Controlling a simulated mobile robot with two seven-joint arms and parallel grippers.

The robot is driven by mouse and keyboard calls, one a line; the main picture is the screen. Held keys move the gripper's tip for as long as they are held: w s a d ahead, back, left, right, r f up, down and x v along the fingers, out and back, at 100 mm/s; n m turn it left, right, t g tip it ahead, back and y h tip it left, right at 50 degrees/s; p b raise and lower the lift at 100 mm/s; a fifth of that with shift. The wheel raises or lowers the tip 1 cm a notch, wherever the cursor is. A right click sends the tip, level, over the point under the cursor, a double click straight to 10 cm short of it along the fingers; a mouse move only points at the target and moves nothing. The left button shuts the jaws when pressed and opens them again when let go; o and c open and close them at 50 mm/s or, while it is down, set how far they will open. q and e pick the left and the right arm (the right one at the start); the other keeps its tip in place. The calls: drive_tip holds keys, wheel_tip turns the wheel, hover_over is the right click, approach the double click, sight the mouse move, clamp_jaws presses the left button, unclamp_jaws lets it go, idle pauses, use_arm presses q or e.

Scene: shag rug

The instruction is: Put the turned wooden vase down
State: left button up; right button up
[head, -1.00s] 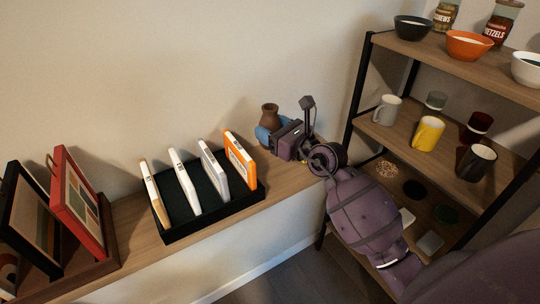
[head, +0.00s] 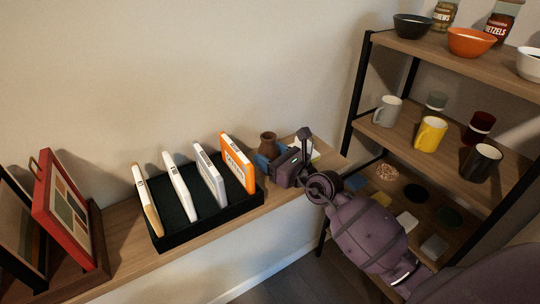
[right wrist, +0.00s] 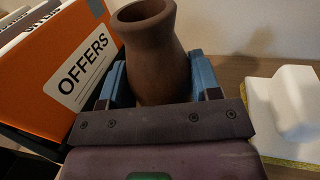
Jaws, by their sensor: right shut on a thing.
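The turned wooden vase (head: 267,142) is brown with a narrow neck and flared mouth. It is upright at the right part of the wooden ledge, beside the orange binder. My right gripper (head: 270,160) is shut on the vase, with a blue finger on each side of its body. In the right wrist view the vase (right wrist: 151,50) stands between the blue fingers (right wrist: 158,85). Its base is hidden behind the gripper, so I cannot tell whether it touches the ledge. My left gripper is not in view.
A black tray (head: 215,222) with several upright binders, the nearest an orange binder (head: 237,162), stands just left of the vase. A white block with a yellow underside (right wrist: 285,105) is to the right. Framed pictures (head: 68,205) stand far left. A shelf unit (head: 400,150) holds mugs and bowls.

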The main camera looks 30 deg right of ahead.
drive_tip(key=shift+f, duration=0.1)
drive_tip(key=o, duration=1)
drive_tip(key=shift+o, duration=0.2)
drive_tip(key=v, duration=1.2)
drive_tip(key=s+a+f+n+g+h, duration=0.2)
drive_tip(key=s+f+n, duration=0.6)
drive_tip(key=n, duration=0.8)
drive_tip(key=s+a+f+n+g+h, duration=0.2)
drive_tip(key=s+f+n, duration=0.6)
drive_tip(key=f+n, duration=0.6)
drive_tip(key=n+g+h, duration=0.1)
drive_tip(key=n+g, duration=0.1)
drive_tip(key=n, duration=0.1)
drive_tip(key=shift+s+h, duration=0.4)
